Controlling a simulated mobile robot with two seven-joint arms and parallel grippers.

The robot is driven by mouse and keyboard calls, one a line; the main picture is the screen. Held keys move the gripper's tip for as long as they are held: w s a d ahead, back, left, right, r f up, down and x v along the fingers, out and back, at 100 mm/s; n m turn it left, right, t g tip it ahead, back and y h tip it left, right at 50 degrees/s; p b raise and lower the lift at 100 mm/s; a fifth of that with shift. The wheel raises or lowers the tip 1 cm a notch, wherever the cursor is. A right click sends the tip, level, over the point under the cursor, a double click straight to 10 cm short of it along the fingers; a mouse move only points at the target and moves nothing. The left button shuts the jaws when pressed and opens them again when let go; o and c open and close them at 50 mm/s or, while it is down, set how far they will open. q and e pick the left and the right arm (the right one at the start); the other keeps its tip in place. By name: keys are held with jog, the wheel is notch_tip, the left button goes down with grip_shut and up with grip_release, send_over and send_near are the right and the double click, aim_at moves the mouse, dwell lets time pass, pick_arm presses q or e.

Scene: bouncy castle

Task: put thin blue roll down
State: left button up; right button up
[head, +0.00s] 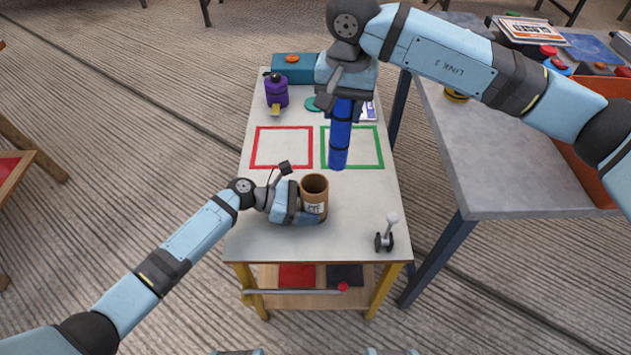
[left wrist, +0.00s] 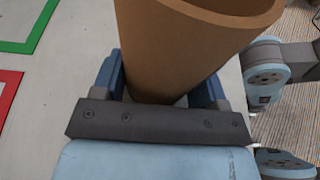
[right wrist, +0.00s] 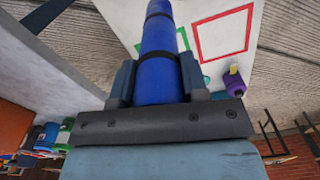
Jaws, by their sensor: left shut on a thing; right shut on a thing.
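The thin blue roll (head: 340,138) is upright with dark bands. My right gripper (head: 345,103) is shut on its upper part and holds it from above, over the left side of the green square outline (head: 378,147). I cannot tell whether its lower end touches the table. The roll also fills the middle of the right wrist view (right wrist: 158,60). My left gripper (head: 308,212) is shut around a brown open-topped cardboard tube (head: 315,188), which stands upright near the table's front half. The tube also shows in the left wrist view (left wrist: 180,45).
A red square outline (head: 255,150) lies empty to the left. A purple bottle (head: 277,93) and a teal box (head: 291,70) stand at the back of the white table (head: 262,238). A small lever (head: 387,234) is at the front right. A grey table (head: 480,180) stands to the right.

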jog(key=s+a+r, duration=0.2)
jog(key=a, duration=0.3)
notch_tip(320, 180, down, 18)
jog(key=shift+w+r+m, duration=0.2)
jog(key=shift+r+m, duration=0.05)
jog(key=shift+m, duration=0.05)
jog(key=shift+f, duration=0.15)
jog(key=o, duration=1.2)
notch_tip(320, 180, up, 12)
jog(key=shift+r, duration=0.2)
